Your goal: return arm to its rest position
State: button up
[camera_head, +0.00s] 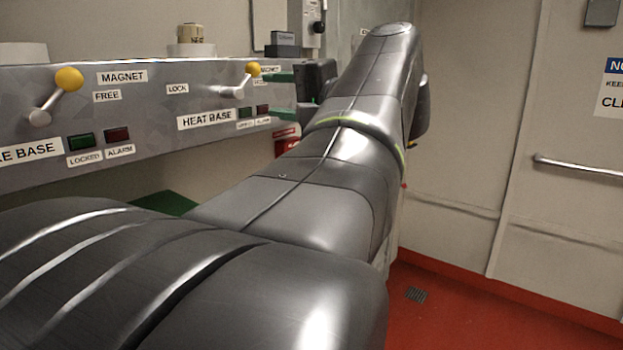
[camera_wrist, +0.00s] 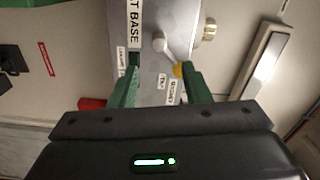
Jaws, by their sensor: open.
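My arm (camera_head: 320,185) reaches forward from the bottom left to the panel, bent at its far end. My gripper (camera_wrist: 160,66) has two green fingers, apart and with nothing held between them. In the head view, the green fingers point left at the panel's right end, partly hidden by the wrist. The right lever's yellow knob (camera_head: 253,69) is close to the upper fingertip. In the wrist view, that lever (camera_wrist: 165,47) lies between the fingers, its yellow knob (camera_wrist: 178,70) beside the right fingertip. I cannot tell whether they touch.
The grey panel (camera_head: 160,88) runs along the left wall. A second yellow-knobbed lever (camera_head: 68,79) is at its left, with small green and red lights below. A pale wall and door (camera_head: 470,120) stand right; the red floor (camera_head: 450,310) there is clear.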

aim_at(240, 94)
jog(key=p+x, duration=0.3)
jog(key=x, duration=0.8)
jog(key=shift+s, duration=0.1)
jog(key=shift+a+f, duration=0.1)
jog(key=shift+a, duration=0.1)
jog(key=n+b, duration=0.1)
jog(key=n, duration=0.2)
jog(key=shift+d, duration=0.15)
jog(key=n, duration=0.3)
jog(key=shift+b, duration=0.3)
jog(key=n+p, duration=0.1)
jog(key=n, duration=0.4)
jog(key=shift+n, duration=0.3)
